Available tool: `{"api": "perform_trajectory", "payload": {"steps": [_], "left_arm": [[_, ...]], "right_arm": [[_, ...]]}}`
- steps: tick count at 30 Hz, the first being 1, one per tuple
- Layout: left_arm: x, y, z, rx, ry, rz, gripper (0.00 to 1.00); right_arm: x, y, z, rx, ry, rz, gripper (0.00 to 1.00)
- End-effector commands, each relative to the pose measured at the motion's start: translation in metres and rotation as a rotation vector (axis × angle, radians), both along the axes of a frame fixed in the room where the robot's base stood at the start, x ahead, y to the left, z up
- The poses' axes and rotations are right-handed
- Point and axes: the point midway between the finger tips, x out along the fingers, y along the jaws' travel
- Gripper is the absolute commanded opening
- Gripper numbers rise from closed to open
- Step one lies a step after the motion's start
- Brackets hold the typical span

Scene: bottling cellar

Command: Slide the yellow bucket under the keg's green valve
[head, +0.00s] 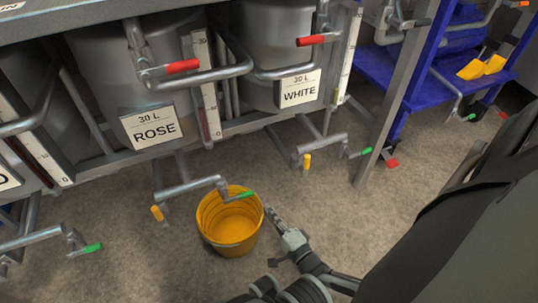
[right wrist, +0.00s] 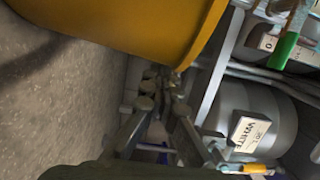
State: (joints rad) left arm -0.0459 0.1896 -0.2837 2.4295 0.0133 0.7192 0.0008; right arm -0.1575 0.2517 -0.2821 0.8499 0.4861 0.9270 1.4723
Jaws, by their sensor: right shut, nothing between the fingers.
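The yellow bucket (head: 231,226) stands upright on the floor in front of the ROSE keg (head: 118,85). A pipe with a green valve handle (head: 238,197) reaches over the bucket's opening from the left. My right gripper (head: 268,209) is shut and empty, close beside the bucket's right side. In the right wrist view, the bucket's wall (right wrist: 130,22) fills the top and the closed fingertips (right wrist: 166,74) are right by it; I cannot tell if they touch. A green handle also shows there (right wrist: 284,50). My left gripper is not in view.
The WHITE keg (head: 275,45) stands right of ROSE, with its own low pipe and green handle (head: 360,153). Yellow handles (head: 158,213) hang on nearby pipes. A blue rack (head: 440,80) stands at the back right.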

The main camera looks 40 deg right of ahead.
Motion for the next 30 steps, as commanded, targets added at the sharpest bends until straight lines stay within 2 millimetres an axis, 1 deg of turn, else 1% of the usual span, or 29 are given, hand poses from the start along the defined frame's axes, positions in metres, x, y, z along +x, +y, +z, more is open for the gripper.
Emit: {"api": "perform_trajectory", "payload": {"steps": [15,19,23,30], "left_arm": [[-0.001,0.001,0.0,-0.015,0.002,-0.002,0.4],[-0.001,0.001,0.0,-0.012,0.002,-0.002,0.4],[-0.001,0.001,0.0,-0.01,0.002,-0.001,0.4],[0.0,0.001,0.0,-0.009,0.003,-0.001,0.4]], "right_arm": [[0.0,0.0,0.0,0.001,0.0,0.0,0.0],[-0.001,0.0,0.005,0.001,0.0,0.0,0.0],[-0.001,0.0,0.018,0.002,-0.002,0.0,0.0],[-0.001,0.001,0.058,0.002,-0.002,0.001,0.0]]}}
